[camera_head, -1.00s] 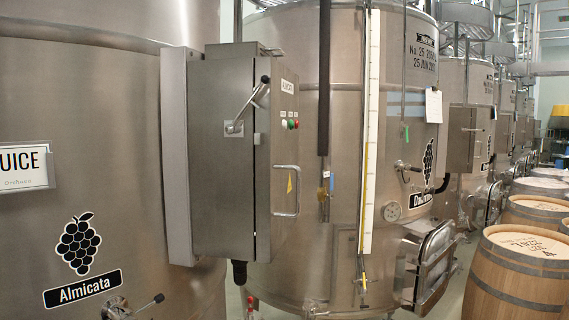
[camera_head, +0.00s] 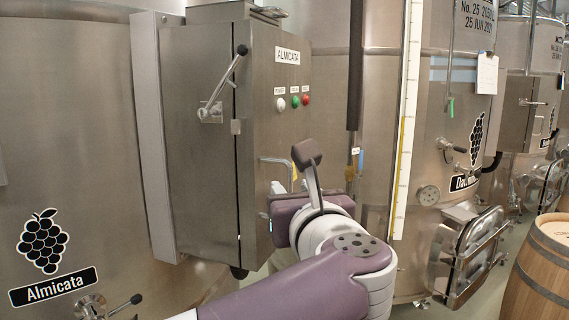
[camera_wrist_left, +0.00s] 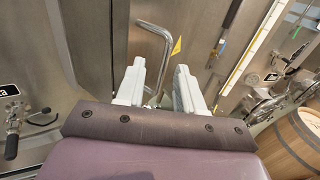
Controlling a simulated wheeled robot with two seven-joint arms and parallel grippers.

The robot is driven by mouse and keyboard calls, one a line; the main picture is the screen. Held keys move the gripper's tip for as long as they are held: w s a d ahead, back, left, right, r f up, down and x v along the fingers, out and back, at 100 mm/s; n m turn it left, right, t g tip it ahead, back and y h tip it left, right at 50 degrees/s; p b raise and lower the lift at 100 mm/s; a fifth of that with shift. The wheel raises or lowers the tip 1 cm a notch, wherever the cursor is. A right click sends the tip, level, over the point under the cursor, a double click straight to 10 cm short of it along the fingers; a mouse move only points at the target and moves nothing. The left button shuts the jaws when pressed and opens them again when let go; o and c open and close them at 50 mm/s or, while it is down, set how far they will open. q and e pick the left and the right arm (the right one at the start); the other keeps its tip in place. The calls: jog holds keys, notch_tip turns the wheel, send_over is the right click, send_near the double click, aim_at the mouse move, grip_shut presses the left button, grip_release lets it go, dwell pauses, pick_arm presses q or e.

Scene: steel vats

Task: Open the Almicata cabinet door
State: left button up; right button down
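The bent metal door handle (camera_head: 277,161) is on the front face, partly hidden by my left gripper (camera_head: 287,187). In the left wrist view my left gripper (camera_wrist_left: 160,68) has its two white fingers apart. The handle (camera_wrist_left: 150,24) shows just beyond and between the fingertips; I cannot tell if they touch it. My right gripper is in neither view.
Another steel vat (camera_head: 330,80) with a tall white gauge (camera_head: 408,120) stands behind, and a wooden barrel (camera_head: 540,275) stands at right.

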aim_at(291, 183)
pick_arm(q)
jog(key=p+x, duration=0.1)
jog(key=x, duration=0.3)
jog(key=d+p+x, duration=0.1)
jog(key=x, duration=0.2)
jog(key=shift+w+d+p, duration=0.1)
jog(key=shift+w+p, duration=0.1)
jog(key=shift+p, duration=0.1)
jog(key=shift+w, duration=0.15)
jog(key=shift+a, duration=0.35)
jog(key=shift+d+f, duration=0.1)
jog(key=shift+c, duration=1)
jog(key=shift+w, duration=0.1)
grip_shut()
